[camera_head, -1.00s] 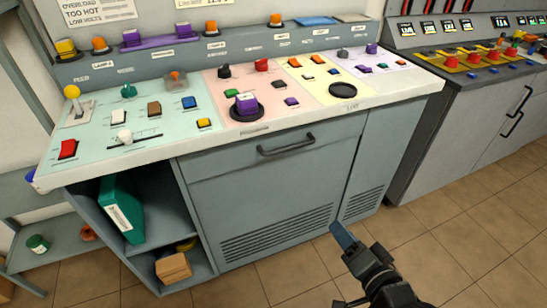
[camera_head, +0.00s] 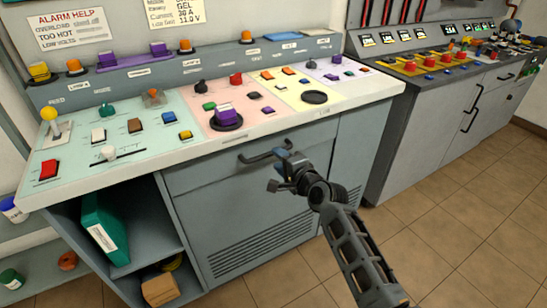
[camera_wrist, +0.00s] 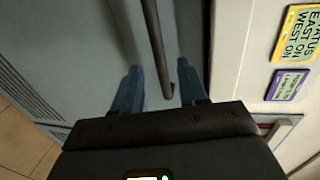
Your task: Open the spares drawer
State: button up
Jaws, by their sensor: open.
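The grey drawer front (camera_head: 225,185) under the console is closed, with a dark bar handle (camera_head: 254,158) near its top edge. I cannot read a label on it. My gripper (camera_head: 278,168) is at the right end of this handle, which it partly hides. In the wrist view my gripper (camera_wrist: 159,80) is open, with one blue finger on each side of the handle bar (camera_wrist: 154,40). I cannot tell whether either finger touches the bar.
Above the drawer, the console top (camera_head: 240,135) carries several buttons and knobs. An open shelf to the left holds a green binder (camera_head: 104,228) and a cardboard box (camera_head: 160,289). A second cabinet (camera_head: 420,140) stands to the right. The tiled floor in front is clear.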

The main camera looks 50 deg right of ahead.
jog(key=x, duration=0.3)
jog(key=shift+w, duration=0.1)
grip_shut()
dwell(0.4)
